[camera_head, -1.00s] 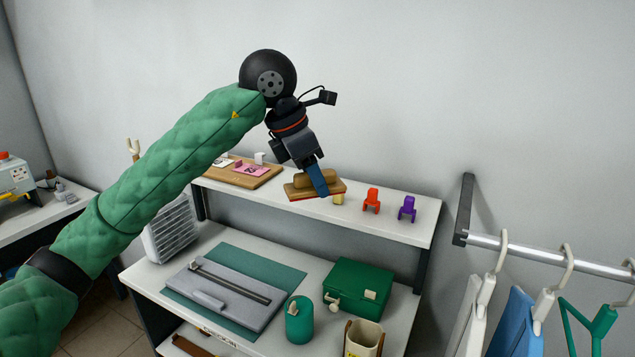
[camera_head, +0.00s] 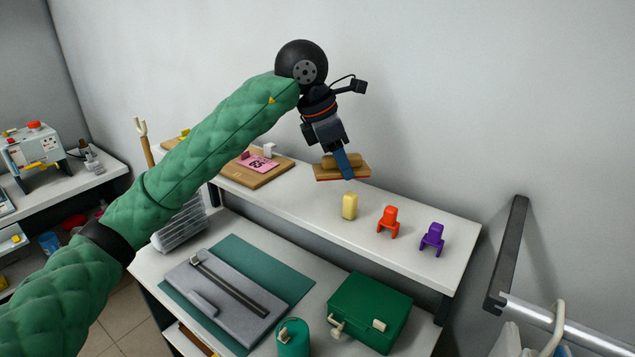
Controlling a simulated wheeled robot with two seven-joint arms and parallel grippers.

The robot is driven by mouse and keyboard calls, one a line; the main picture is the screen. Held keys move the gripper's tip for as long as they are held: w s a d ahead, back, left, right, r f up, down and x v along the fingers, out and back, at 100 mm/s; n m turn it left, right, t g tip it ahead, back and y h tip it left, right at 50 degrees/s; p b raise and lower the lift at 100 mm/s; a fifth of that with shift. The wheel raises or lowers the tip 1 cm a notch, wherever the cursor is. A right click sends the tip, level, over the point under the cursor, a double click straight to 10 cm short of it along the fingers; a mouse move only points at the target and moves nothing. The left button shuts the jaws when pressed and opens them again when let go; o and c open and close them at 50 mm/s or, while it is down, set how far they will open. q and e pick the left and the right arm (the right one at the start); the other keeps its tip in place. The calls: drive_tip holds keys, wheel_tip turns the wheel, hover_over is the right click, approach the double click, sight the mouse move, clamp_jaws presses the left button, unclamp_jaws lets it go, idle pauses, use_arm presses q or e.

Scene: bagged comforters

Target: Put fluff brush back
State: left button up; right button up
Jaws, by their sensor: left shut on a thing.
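The fluff brush (camera_head: 329,174) has a tan wooden back and handle and a thin red underside. My left gripper (camera_head: 346,170) is shut on it and holds it over the back part of the upper shelf (camera_head: 290,205). The brush looks raised above the shelf, but the exact gap is hard to tell. The blue fingers cover the middle of the brush. My right gripper is not in view.
On the shelf stand a yellow block (camera_head: 349,206), an orange clip (camera_head: 388,222), a purple clip (camera_head: 432,239) and a wooden board (camera_head: 258,176) with a pink card. Below are a green box (camera_head: 369,312) and a paper trimmer (camera_head: 225,300). A rail (camera_head: 570,338) is at right.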

use_arm(q)
hover_over(323, 196)
drive_tip(key=f, duration=0.2)
drive_tip(key=a+f, duration=0.1)
drive_tip(key=shift+s+f, duration=0.15)
drive_tip(key=shift+s, duration=0.15)
drive_tip(key=shift+w+a+f, duration=0.15)
drive_tip(key=shift+a+f, duration=0.15)
drive_tip(key=shift+f, duration=1.95)
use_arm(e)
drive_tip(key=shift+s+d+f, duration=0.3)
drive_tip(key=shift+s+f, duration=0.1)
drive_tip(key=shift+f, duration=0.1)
use_arm(q)
drive_tip(key=shift+f, duration=0.1)
drive_tip(key=o, duration=1.2)
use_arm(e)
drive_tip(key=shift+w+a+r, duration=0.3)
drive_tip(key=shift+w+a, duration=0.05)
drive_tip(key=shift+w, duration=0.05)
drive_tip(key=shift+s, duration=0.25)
